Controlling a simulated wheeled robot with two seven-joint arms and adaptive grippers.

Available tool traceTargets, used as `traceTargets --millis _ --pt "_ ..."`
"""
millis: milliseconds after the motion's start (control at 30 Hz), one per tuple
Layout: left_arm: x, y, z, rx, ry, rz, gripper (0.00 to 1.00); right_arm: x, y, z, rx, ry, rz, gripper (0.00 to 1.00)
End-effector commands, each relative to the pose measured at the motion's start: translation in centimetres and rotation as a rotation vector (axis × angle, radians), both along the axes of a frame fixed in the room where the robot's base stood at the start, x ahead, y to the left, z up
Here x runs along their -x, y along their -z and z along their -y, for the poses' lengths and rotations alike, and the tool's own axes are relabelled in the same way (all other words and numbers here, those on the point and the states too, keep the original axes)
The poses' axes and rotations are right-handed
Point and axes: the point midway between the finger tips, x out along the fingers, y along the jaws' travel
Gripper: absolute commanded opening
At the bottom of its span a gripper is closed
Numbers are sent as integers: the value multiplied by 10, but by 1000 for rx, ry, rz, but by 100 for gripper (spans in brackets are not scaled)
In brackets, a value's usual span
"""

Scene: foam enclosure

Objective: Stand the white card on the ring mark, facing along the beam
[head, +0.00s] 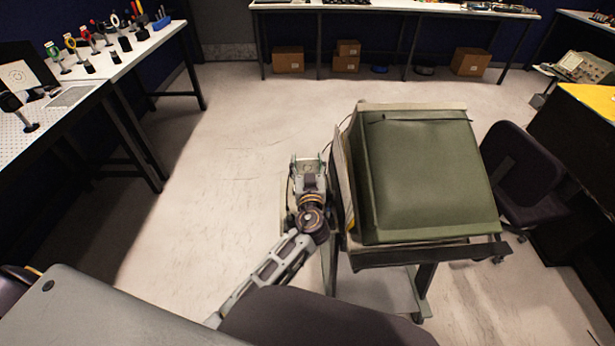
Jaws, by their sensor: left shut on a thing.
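My left gripper (307,163) is just left of a green box on a cart, pointing away from me. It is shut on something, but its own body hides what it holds. I cannot make out the white card for certain. A white square with a ring pattern (17,75) stands against a dark board on the left table; I cannot tell whether it belongs to the task. I cannot make out a ring mark on a surface or a beam. My right gripper is not in view.
The green box (425,180) has a pale panel along its left side, close to my left gripper. A perforated table (35,145) with several small posts stands at the left. A dark chair (525,170) is right of the cart. Clear floor (220,130) lies between table and cart.

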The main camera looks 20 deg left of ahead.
Motion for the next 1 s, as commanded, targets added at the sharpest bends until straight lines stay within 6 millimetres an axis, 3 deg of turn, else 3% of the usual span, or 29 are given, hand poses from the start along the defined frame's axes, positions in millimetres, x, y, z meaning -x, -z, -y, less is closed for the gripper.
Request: traceTargets --millis 533,833,1000 --pt "0 12 0 1 1 1 5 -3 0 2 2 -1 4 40" --pt "0 41 0 -1 1 0 5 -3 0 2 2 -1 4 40" --pt "0 46 0 1 1 3 5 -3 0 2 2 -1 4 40"
